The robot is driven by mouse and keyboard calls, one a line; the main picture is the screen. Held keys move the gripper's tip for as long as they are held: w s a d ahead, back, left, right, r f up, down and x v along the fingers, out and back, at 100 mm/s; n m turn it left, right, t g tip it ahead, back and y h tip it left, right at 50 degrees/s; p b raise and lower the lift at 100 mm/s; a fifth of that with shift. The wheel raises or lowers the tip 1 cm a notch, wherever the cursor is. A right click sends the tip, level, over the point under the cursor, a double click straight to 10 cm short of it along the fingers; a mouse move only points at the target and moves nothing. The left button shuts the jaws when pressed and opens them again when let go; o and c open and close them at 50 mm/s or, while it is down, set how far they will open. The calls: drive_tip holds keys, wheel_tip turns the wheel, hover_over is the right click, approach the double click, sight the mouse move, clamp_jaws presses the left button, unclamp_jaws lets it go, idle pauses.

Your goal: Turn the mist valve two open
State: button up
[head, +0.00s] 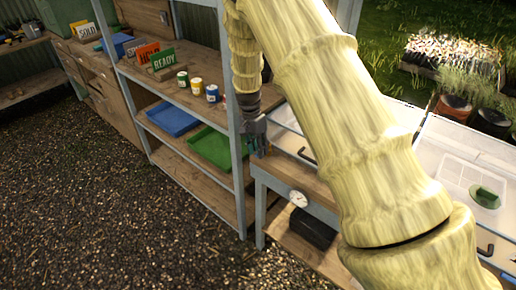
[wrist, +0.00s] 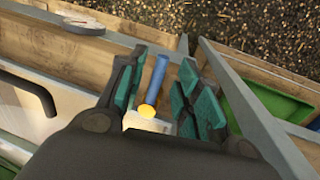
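My gripper (wrist: 162,66) is open, its two teal-padded fingers pointing down at the end of the bench. In the wrist view a blue lever (wrist: 156,80) with a round yellow part (wrist: 147,111) at its near end shows between the fingers, apparently a valve handle. A pale block (wrist: 150,123) lies under the yellow part. I cannot read any label telling which mist valve this is. Gaps show beside the lever; I see no finger closed on it. In the head view my gripper (head: 257,146) is beside the shelf post, and the lever is hidden or too small to make out.
A round white gauge (head: 298,199) is on the bench front; it also shows in the wrist view (wrist: 80,22). A black curved handle (wrist: 32,92) is left of my gripper. The shelf post (head: 236,120) stands close by, with a green tray (head: 212,147) on the shelf.

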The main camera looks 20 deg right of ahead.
wheel_tip(320, 180, up, 12)
drive_tip(key=w+a, duration=0.1)
drive_tip(key=w, duration=0.1)
idle(0.4)
drive_tip(key=shift+f, duration=0.15)
